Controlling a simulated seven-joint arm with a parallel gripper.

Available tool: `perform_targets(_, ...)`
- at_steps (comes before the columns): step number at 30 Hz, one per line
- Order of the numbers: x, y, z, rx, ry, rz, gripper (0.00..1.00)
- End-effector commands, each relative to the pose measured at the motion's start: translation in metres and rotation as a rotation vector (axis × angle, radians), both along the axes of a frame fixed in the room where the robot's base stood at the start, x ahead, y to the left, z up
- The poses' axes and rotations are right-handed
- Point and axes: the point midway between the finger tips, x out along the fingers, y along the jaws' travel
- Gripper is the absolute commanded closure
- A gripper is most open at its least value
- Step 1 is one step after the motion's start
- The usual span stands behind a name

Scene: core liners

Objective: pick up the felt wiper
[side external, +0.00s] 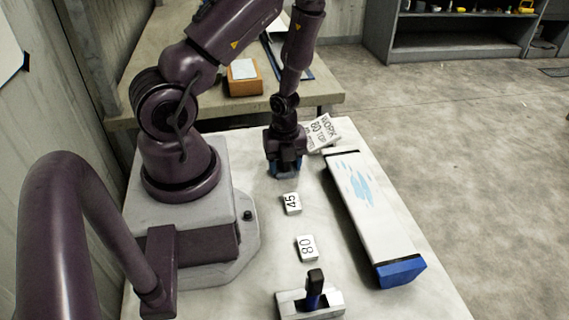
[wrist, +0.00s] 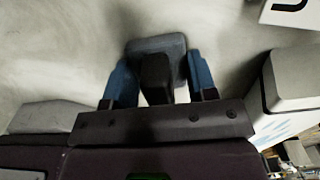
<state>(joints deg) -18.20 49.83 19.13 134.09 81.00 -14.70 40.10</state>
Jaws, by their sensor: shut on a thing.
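The felt wiper shows in the wrist view as a grey pad (wrist: 158,43) with a dark upright grip (wrist: 155,75). My gripper (wrist: 161,76) has its two blue fingers either side of the grip and is shut on it. In the side external view my gripper (side external: 285,168) points down, low over the white table top, behind the number tiles. The wiper is mostly hidden there by the gripper, and I cannot tell whether it touches the table.
A long white core liner (side external: 371,210) with a blue end cap (side external: 401,272) and pale blue patches lies to the right. Tiles marked 45 (side external: 291,203) and 80 (side external: 307,248), a tilted sign (side external: 323,133) and a pale block with a dark handle (side external: 292,304) stand nearby.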

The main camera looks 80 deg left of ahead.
Motion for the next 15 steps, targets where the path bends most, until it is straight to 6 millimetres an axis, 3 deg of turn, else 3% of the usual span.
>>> perform_targets(8, 0.001, 0.0, 0.01, -0.002, -0.002, 0.001, 0.71)
perform_targets(15, 0.0, 0.0, 0.031, 0.001, -0.003, 0.0, 0.71)
